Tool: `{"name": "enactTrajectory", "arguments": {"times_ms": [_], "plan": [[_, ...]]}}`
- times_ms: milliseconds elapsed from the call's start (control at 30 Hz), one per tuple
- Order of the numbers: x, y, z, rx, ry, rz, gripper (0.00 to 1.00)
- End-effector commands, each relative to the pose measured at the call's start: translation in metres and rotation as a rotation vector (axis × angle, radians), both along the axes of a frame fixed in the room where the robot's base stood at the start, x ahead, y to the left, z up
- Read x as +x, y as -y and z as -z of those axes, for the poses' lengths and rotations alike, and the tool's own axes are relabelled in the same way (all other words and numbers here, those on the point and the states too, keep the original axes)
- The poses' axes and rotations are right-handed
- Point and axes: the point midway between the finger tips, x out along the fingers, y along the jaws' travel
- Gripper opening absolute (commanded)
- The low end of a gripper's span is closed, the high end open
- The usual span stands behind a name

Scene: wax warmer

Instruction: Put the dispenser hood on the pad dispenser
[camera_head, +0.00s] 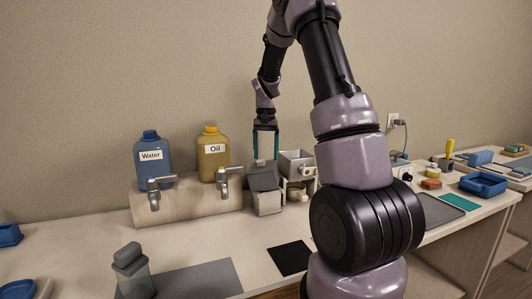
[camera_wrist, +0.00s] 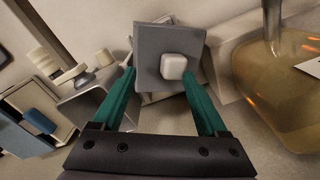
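The dispenser hood (camera_head: 263,178), dark grey, shows over a light grey box that looks like the pad dispenser (camera_head: 267,204). In the wrist view the hood (camera_wrist: 150,55) is a dark square with a pale knob (camera_wrist: 173,66). It covers most of the dispenser, and I cannot tell whether it is fully seated. My gripper (camera_head: 265,157) points down just above the hood. Its teal fingers (camera_wrist: 158,72) are spread wider than the knob, with a gap on the left. The right fingertip appears close to the knob; contact is unclear.
A metal container (camera_head: 297,163) stands just right of the hood. Left are a wooden stand (camera_head: 185,205) with taps, a blue Water jug (camera_head: 152,162) and a yellow Oil jug (camera_head: 213,160). A black mat (camera_head: 290,258) lies in front. The counter between stand and mats is clear.

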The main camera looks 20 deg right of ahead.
Motion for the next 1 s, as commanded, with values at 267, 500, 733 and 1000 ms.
{"name": "enactTrajectory", "arguments": {"times_ms": [267,500,733,1000], "plan": [[-0.006,-0.001,0.004,0.001,-0.024,-0.002,0.74],[-0.005,-0.001,-0.004,0.001,-0.02,-0.001,0.74],[0.0,0.0,-0.004,0.0,-0.015,-0.001,0.74],[0.001,0.0,-0.005,0.001,-0.012,-0.001,0.74]]}}
